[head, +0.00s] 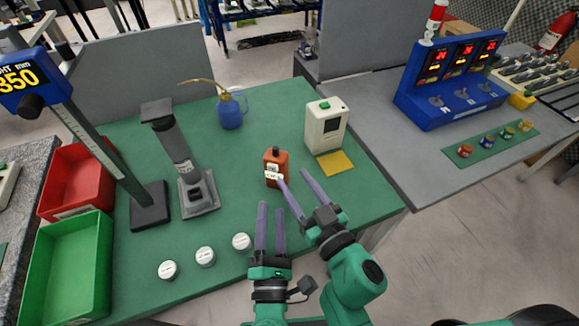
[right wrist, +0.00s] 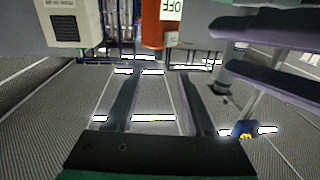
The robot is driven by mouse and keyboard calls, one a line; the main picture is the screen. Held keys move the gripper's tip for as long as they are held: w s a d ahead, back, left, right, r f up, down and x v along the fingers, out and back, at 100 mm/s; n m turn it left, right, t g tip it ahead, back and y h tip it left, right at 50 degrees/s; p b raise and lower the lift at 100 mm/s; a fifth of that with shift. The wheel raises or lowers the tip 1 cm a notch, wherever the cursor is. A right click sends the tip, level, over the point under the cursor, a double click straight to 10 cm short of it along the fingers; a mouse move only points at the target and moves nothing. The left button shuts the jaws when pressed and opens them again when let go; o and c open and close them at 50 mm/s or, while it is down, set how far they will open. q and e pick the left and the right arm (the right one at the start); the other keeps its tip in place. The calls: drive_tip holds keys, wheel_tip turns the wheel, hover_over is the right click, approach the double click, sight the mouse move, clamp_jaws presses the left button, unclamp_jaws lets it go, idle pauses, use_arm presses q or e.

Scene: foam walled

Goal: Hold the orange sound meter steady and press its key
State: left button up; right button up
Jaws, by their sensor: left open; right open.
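The orange sound meter (head: 284,163) stands upright on the green table mat, with a dark tip on top and pale labels on its front. Its key is too small to make out. In the right wrist view the meter (right wrist: 152,28) is at the top, cut off, with an inverted "OFF" label. My right gripper (head: 293,177) is open and empty; one fingertip overlaps the meter's lower right edge, and I cannot tell whether they touch. My left gripper (head: 272,205) is open and empty, just below the meter in the picture. Its fingers also show at the right wrist view's right.
A white box with a green button (head: 326,128) stands behind right, by a yellow pad (head: 336,163). A blue oil can (head: 230,112), grey stand (head: 200,203) and several white round tins (head: 205,257) stand around left. Red (head: 70,180) and green (head: 70,272) bins lie far left.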

sight(274, 148)
use_arm(q)
drive_tip(key=shift+w, duration=0.1)
use_arm(e)
drive_tip(key=x, duration=1.4)
drive_tip(key=shift+w+d+f, duration=0.1)
drive_tip(key=shift+d, duration=0.1)
clamp_jaws()
idle(0.5)
use_arm(q)
clamp_jaws()
idle(1.6)
